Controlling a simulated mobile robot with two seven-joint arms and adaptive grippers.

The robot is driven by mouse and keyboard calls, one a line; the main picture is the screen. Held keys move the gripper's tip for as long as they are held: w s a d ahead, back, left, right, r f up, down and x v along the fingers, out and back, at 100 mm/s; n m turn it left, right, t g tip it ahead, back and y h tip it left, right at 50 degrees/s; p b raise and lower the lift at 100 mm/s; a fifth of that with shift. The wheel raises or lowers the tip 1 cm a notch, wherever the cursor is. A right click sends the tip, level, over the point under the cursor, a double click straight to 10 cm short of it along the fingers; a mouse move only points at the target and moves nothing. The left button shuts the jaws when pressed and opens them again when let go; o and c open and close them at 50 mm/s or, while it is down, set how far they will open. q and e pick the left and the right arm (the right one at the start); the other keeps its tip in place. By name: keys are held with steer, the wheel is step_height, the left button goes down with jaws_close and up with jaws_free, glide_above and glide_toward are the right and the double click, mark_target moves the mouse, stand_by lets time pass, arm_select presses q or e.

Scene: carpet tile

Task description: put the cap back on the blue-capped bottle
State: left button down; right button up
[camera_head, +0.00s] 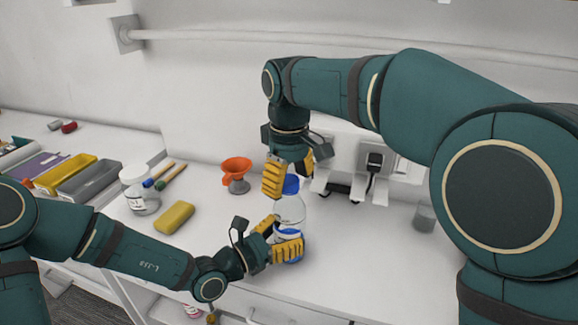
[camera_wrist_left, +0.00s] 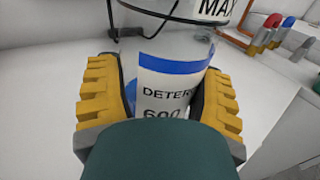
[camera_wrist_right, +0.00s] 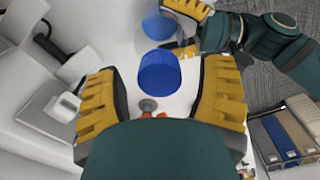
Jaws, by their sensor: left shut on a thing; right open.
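The clear bottle (camera_head: 289,209) with a blue-banded label stands upright on the counter. My left gripper (camera_head: 276,240) is shut around its lower body; in the left wrist view the fingers flank the label (camera_wrist_left: 165,88). The blue cap (camera_head: 292,184) is at the top of the bottle, apparently on its neck; I cannot tell whether it is fully seated. My right gripper (camera_head: 288,176) is open above and around the cap, pointing down. In the right wrist view the cap (camera_wrist_right: 159,75) lies between the spread fingers, with a gap to each.
An orange funnel (camera_head: 236,171) stands behind left. A yellow sponge (camera_head: 174,217), a white-lidded jar (camera_head: 140,190) and trays (camera_head: 88,180) are further left. Wall sockets (camera_head: 375,165) are behind right. A small grey cup (camera_head: 424,217) stands right; the counter between is clear.

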steer(key=shift+f, duration=0.2)
steer(key=shift+o, duration=0.2)
jaws_close()
jaws_free()
step_height(320, 180, up, 12)
steer(key=shift+r, duration=0.1)
stand_by(0.5)
